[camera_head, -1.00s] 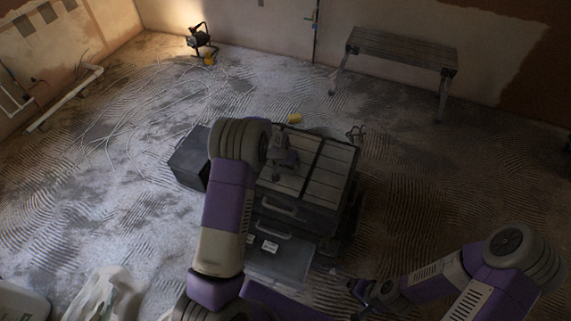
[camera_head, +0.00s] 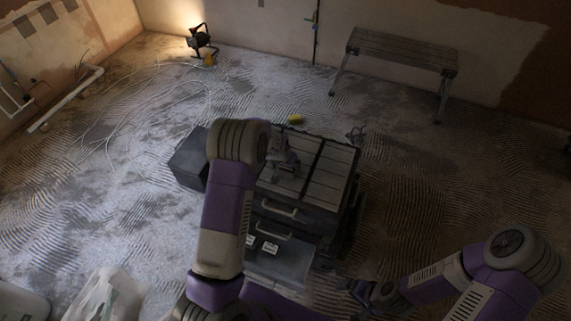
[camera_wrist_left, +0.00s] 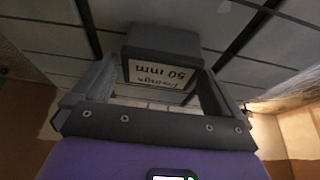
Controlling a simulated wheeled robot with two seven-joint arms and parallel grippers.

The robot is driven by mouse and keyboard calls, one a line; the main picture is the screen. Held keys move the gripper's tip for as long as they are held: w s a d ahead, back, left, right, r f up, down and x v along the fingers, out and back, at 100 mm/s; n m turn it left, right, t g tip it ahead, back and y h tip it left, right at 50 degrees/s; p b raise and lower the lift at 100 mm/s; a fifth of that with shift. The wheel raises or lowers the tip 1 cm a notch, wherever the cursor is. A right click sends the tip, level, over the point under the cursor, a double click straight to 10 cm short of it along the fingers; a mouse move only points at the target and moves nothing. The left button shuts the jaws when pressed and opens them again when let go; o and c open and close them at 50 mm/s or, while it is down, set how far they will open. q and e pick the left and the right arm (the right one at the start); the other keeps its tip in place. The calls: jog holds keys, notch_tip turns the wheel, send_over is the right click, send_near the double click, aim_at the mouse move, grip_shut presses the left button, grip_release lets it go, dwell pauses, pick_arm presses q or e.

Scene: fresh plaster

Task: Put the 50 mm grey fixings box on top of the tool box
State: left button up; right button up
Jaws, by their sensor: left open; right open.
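The grey fixings box (camera_wrist_left: 163,42), with a white label reading "Fixings 50 mm" upside down, shows in the left wrist view over the slatted lid of the tool box (camera_wrist_left: 45,37). My left gripper (camera_wrist_left: 158,70) is open, with a finger on each side of the box. In the head view the tool box (camera_head: 325,172) stands at the centre, and my left gripper (camera_head: 284,166) is low over its lid. I cannot pick out the box there. My right gripper (camera_head: 361,293) is open and empty, low to the right of the tool box's front.
An open lower drawer (camera_head: 285,267) juts from the tool box's front, with small white labels in it. A dark case (camera_head: 188,160) stands left of the tool box. A yellow item (camera_head: 295,119) lies behind it. A bench (camera_head: 400,48) stands at the back wall.

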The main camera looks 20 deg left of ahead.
pick_arm(q)
jog(key=p+v, duration=0.2)
jog(key=v, duration=0.8)
jog(key=s+d+f+g+h, duration=0.2)
jog(key=s+d+f, duration=0.7)
jog(key=s+f, duration=0.5)
jog(key=s+d+f+n+g+h, duration=0.1)
jog(key=s+d+f+n+h, duration=0.1)
jog(key=s+d, duration=0.7)
jog(key=s+f, duration=0.1)
jog(key=s, duration=0.3)
jog(key=shift+s+g, duration=0.2)
jog(key=shift+g, duration=0.2)
